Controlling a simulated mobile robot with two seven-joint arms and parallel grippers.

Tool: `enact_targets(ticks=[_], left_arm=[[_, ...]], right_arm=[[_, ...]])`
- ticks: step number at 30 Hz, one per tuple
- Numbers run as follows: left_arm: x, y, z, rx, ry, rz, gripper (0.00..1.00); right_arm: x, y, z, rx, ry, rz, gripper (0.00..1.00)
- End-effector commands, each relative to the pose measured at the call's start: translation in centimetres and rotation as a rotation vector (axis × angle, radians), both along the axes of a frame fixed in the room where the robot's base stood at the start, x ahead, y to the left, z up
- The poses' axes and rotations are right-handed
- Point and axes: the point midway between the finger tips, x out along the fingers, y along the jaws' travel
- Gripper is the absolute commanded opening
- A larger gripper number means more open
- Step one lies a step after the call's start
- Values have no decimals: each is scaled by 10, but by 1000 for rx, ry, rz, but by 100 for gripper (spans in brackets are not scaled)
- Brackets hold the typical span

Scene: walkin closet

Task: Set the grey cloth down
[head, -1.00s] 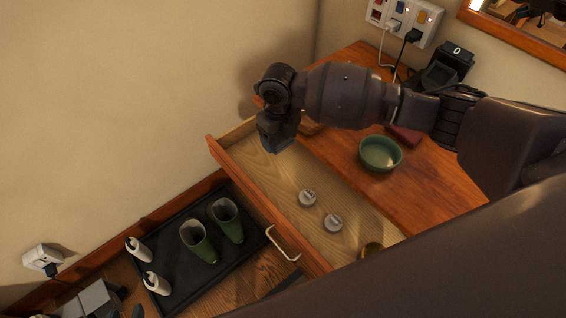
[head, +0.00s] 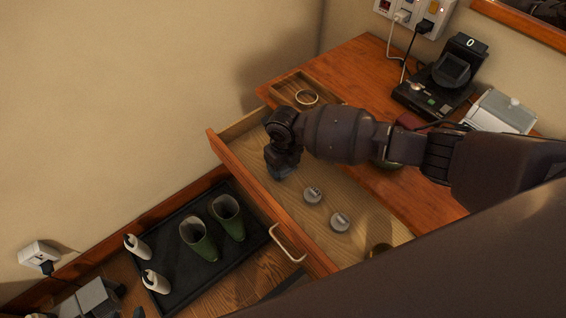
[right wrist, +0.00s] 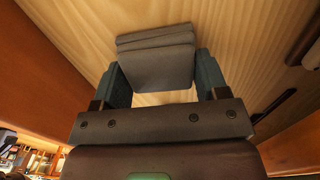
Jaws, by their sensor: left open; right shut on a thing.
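The grey cloth (right wrist: 157,65) is a folded pad held between the fingers of my right gripper (right wrist: 155,85), in the right wrist view. Pale wood grain of the drawer floor shows behind it; I cannot tell whether the cloth touches it. In the head view my right gripper (head: 282,170) points down into the far left part of the open drawer (head: 285,225). The cloth is hidden or too small to make out there. My left gripper is not in view.
The wooden countertop (head: 335,70) carries a black device (head: 435,90), a tray with a ring (head: 307,97) and a mostly hidden green bowl. Green boots (head: 198,240) stand on a black mat below.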

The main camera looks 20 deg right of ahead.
Motion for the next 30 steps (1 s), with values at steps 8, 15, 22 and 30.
enact_targets(ticks=[8, 15, 22, 30], left_arm=[[2, -2, 1, -6, -4, 5, 43], [2, -3, -1, -8, -2, 6, 43], [3, -2, 0, -6, -4, 4, 43], [4, 0, 5, 1, -11, -2, 43]], right_arm=[[1, 0, -1, 0, -3, 0, 48], [1, 0, -5, 0, -3, 0, 78], [1, 0, -4, 0, -3, 0, 93], [2, 0, 5, 0, -5, 0, 93]])
